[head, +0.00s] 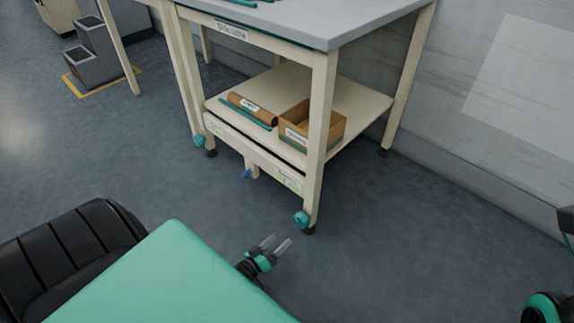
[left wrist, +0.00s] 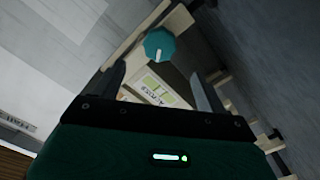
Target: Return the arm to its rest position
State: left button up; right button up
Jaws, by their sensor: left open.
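My left gripper (head: 275,248) shows low in the middle of the head view, just past the edge of my green body. Its two pale fingers are apart, with nothing between them. It is out over the floor, in front of the near leg of the table. In the left wrist view the two dark fingers of the left gripper (left wrist: 160,90) are spread. Beyond them are a teal knob and a labelled part of the table frame, not held. At the right edge of the head view a green and black part of my right arm shows; its fingertips cannot be seen.
A cream table (head: 322,130) with a grey top stands ahead. Its lower shelf (head: 345,95) holds a brown roll (head: 252,105) and an open cardboard box (head: 325,133). A teal foot knob (head: 301,218) is near my left gripper. Grey bins (head: 85,70) stand back left. Floor right of the table is clear.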

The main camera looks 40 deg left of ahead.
pick_arm(q)
jog(key=shift+s, duration=0.7)
